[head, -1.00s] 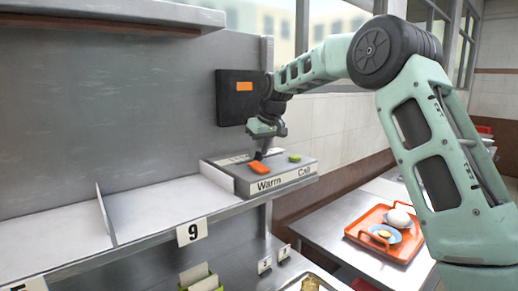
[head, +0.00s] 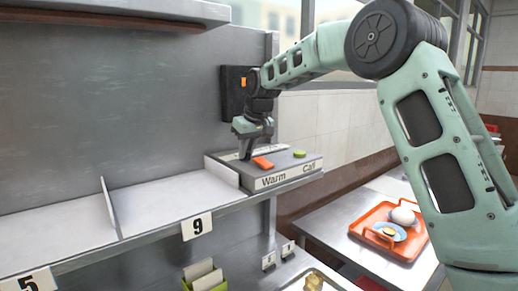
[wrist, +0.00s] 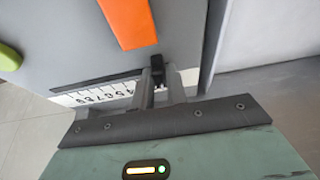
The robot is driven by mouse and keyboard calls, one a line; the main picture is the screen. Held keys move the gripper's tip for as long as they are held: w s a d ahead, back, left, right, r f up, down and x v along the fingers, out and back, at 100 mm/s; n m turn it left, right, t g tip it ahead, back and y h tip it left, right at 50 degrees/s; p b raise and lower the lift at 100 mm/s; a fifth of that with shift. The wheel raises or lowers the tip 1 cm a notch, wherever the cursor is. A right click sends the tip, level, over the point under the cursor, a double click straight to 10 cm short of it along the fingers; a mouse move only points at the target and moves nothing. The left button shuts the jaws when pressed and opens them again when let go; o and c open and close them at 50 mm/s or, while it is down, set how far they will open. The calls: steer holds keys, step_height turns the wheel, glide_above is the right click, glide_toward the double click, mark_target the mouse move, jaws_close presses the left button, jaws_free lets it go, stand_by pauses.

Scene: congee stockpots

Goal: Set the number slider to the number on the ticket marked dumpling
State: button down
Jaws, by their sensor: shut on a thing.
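A grey control box (head: 290,172) stands on the right end of the shelf, with labels "Warm" and "Call" on its front. Its number strip (wrist: 100,93) shows in the wrist view, with digits from about 4 to 9 readable; the lower ones are hidden by my gripper. My gripper (head: 246,155) is at the box's left rear. In the wrist view my gripper (wrist: 160,80) is shut on the small black slider knob (wrist: 148,62), at the low-number end of the strip. I cannot read a ticket marked dumpling in either view.
An orange lever (head: 263,163) and a green button (head: 299,154) are on the box top, close to my gripper. A dark panel (head: 233,92) hangs behind. A green holder (head: 190,285) holds blank-looking cards.

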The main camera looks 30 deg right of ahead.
steer(key=shift+a, duration=0.3)
steer(key=c, duration=1.4)
jaws_free()
steer(key=shift+a, duration=0.15)
steer(key=shift+r, duration=0.1)
steer(key=shift+s+d+r, duration=0.15)
steer(key=shift+d+r, duration=0.05)
steer(key=shift+r, duration=0.05)
steer(key=b+v, duration=0.2)
steer(key=v, duration=1.4)
steer(key=shift+s+r, duration=0.15)
steer(key=shift+r, duration=0.15)
